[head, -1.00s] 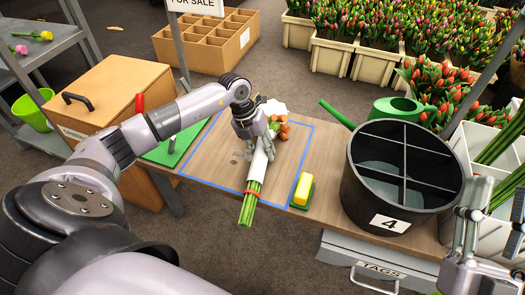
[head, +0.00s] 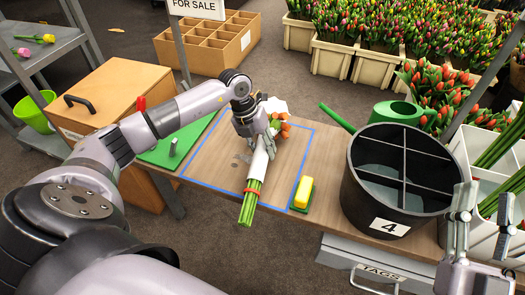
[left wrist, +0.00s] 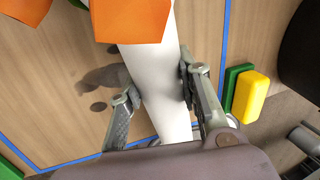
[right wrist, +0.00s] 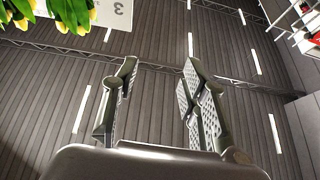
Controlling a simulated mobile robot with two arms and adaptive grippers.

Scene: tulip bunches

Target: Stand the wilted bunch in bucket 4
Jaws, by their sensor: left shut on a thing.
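The wilted bunch (head: 261,165) has orange heads, a white wrap and green stems with a red band. It lies over the blue-outlined area of the table, heads away from me and stems toward the front edge. My left gripper (head: 258,143) is shut on its white wrap, which also shows between the fingers in the left wrist view (left wrist: 160,95). Bucket 4 (head: 390,226) is black, round and split by a cross divider into compartments; those I see hold no flowers. My right gripper (head: 480,222) is open and empty, right of the bucket; its spread fingers show in the right wrist view (right wrist: 160,95).
A yellow-and-green sponge (head: 302,192) lies between the bunch and the bucket. A green watering can (head: 390,112) stands behind the bucket. White containers with stems (head: 480,145) stand at the right. A wooden box (head: 105,95) is at the left.

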